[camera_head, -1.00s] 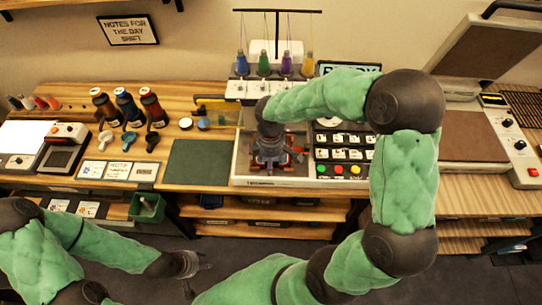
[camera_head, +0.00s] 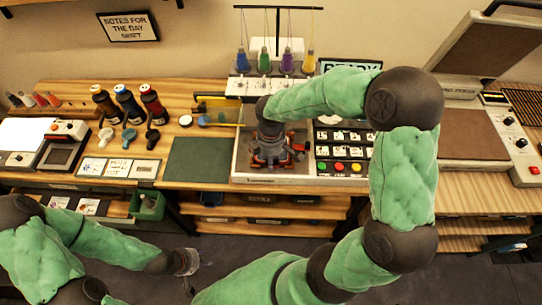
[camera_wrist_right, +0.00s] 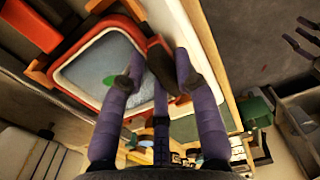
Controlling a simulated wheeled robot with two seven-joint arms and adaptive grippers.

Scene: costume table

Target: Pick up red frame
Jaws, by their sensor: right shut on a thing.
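The red frame (camera_wrist_right: 88,42) has rounded corners and a pale inner area with a small green patch, seen large in the right wrist view. In the head view only small red bits of the frame (camera_head: 298,150) show in the white-edged tray. My right gripper (camera_head: 270,160) hides the rest. My right gripper's purple fingers (camera_wrist_right: 158,80) are shut on the frame's near right edge. My left gripper (camera_head: 190,272) hangs empty in front of the table at lower left, its fingers apart.
A machine with several thread spools (camera_head: 263,62) stands behind the tray. A button panel (camera_head: 343,150) is right of it, and a dark green mat (camera_head: 198,160) left. Large thread cones (camera_head: 128,104) stand further left. A press (camera_head: 470,130) stands at the right.

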